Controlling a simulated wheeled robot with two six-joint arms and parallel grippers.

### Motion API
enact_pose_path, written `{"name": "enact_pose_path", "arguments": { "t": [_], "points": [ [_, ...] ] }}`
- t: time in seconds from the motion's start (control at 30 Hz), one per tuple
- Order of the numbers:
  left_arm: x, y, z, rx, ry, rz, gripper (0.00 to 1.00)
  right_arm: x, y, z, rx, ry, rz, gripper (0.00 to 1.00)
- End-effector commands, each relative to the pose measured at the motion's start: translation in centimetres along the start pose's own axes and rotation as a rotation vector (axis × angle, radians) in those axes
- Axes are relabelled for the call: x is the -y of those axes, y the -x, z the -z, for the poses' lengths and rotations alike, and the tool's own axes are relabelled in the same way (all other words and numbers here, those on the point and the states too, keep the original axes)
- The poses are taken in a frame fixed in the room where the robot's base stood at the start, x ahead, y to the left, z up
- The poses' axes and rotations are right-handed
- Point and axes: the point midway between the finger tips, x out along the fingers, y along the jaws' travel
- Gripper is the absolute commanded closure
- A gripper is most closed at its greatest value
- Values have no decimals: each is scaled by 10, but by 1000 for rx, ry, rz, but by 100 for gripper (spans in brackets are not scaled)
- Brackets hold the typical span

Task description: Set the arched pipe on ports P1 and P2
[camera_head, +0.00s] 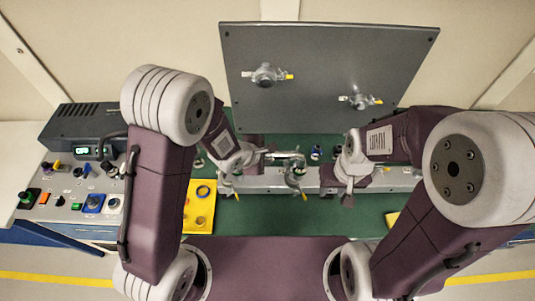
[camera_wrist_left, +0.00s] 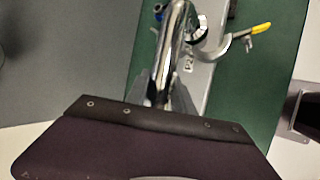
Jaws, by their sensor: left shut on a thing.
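The arched pipe (camera_head: 285,155) is shiny bare metal. My left gripper (camera_head: 250,158) is shut on it and holds it over the grey rail (camera_head: 265,183). In the left wrist view the pipe (camera_wrist_left: 178,30) curves up from my left gripper (camera_wrist_left: 165,100) and passes beside the P2 label (camera_wrist_left: 188,63). A port with an open-looking clamp and yellow handle (camera_wrist_left: 255,31) is just right of the pipe's end; I cannot tell whether they touch. The other port is mostly hidden by my left gripper. My right gripper (camera_head: 348,188) is at the rail, right of the pipe; its jaw opening is unclear.
A grey upright panel (camera_head: 330,70) with two valve-like fittings stands behind the rail. A yellow tray (camera_head: 200,215) lies on the green mat (camera_head: 260,220) at front left. A control box (camera_head: 85,130) and a panel of knobs stand far left.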

Motion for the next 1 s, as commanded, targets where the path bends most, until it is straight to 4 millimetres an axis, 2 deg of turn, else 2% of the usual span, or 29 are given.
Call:
{"name": "enact_pose_path", "arguments": {
  "t": [0.4, 0.43, 0.5, 0.83, 1.0],
  "points": [
    [1, -2, 1, 1, 0, -3, 100, 0, -2, 0, 0, 0, 0, 64],
    [0, -2, 0, 1, 0, -3, 63, 0, -2, 0, 0, 0, 0, 64],
    [1, -2, 1, 1, 0, -3, 46, 0, -2, 0, 0, 0, 0, 64],
    [2, 0, 1, 0, 0, 0, 46, 0, -2, 0, 0, 0, 0, 64],
    [0, 25, 1, 1, 0, -5, 46, 0, -1, 0, 0, 0, 0, 64]
  ]
}}
